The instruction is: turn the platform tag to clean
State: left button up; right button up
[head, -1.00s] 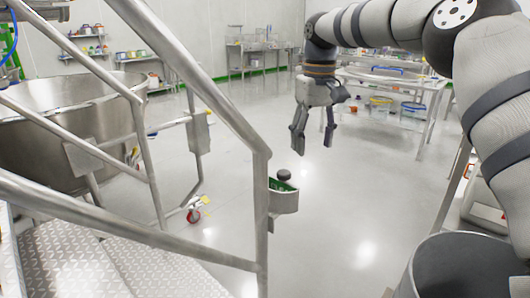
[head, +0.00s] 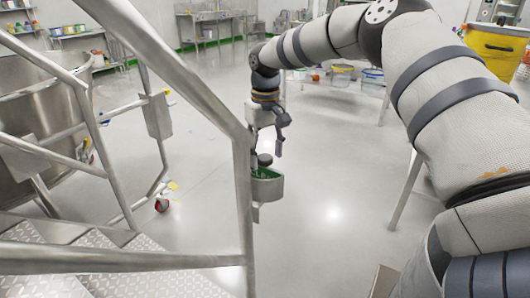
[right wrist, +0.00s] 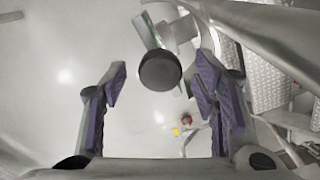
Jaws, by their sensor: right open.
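The platform tag (head: 267,173) is a green piece in a curved metal holder (head: 270,188) on the platform's handrail post, with a dark round knob (head: 264,160) on top. In the right wrist view the knob (right wrist: 160,72) sits between the two fingers, with space on both sides. My right gripper (head: 267,148) points down just above and around the knob; it is open and holds nothing. It also shows in the right wrist view (right wrist: 162,82) with purple-padded fingers apart. The tag's face is mostly hidden by the holder. My left gripper is out of view.
The metal handrail (head: 180,75) and treaded steps (head: 60,230) fill the left, close to the gripper. A large steel vessel (head: 30,130) stands behind them. A red caster (head: 162,205) is on the floor. Open floor (head: 330,190) lies right of the post.

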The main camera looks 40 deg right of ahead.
jog(key=shift+c, duration=0.5)
jog(key=c, duration=1.1)
jog(key=shift+o, duration=0.2)
